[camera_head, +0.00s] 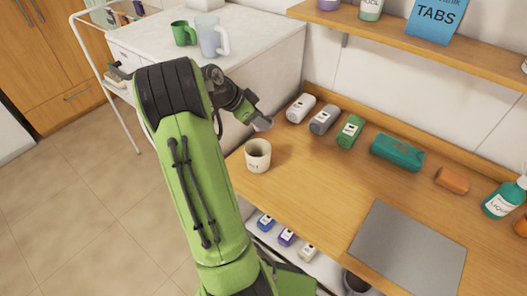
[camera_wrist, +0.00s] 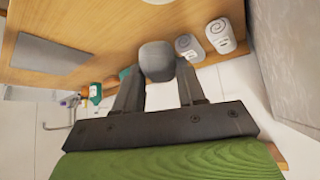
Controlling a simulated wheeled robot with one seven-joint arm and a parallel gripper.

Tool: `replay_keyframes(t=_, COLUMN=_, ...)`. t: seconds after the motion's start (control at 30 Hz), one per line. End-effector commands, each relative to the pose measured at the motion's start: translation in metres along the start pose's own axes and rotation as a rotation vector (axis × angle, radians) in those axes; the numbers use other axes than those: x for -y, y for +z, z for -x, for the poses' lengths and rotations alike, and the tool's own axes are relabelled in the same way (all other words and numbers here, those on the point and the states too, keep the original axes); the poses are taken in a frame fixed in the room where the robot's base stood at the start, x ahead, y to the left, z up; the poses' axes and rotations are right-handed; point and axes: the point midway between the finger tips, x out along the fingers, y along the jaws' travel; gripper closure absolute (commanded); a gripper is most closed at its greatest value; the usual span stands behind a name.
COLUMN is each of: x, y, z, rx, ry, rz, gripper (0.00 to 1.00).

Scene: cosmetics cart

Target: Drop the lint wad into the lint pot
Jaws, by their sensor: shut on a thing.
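The lint pot (camera_head: 258,160) is a small cream pot with dark lettering, standing upright near the left end of the wooden worktop in the head view. My gripper (camera_head: 258,120) is above and just behind the pot in that view, apart from it. In the wrist view my gripper (camera_wrist: 158,82) is shut on a rounded grey lump, the lint wad (camera_wrist: 157,58), held between the fingertips. In the head view the wad is small and hard to make out. The inside of the pot shows only in part.
A grey mat (camera_head: 410,250) lies at right. A white counter (camera_head: 255,65) with mugs stands behind my arm.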

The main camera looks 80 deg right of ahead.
Motion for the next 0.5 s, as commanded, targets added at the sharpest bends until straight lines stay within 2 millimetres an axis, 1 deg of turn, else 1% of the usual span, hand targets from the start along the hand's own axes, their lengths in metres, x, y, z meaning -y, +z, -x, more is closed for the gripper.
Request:
replay_keyframes(t=0.33, x=0.0, y=0.032, z=-0.039, rx=0.001, ry=-0.001, rz=0.005, gripper=0.88)
replay_keyframes(t=0.4, x=0.0, y=0.036, z=-0.045, rx=0.0, ry=-0.002, rz=0.005, gripper=0.88)
replay_keyframes(t=0.5, x=0.001, y=0.039, z=-0.048, rx=0.0, ry=-0.002, rz=0.005, gripper=0.88)
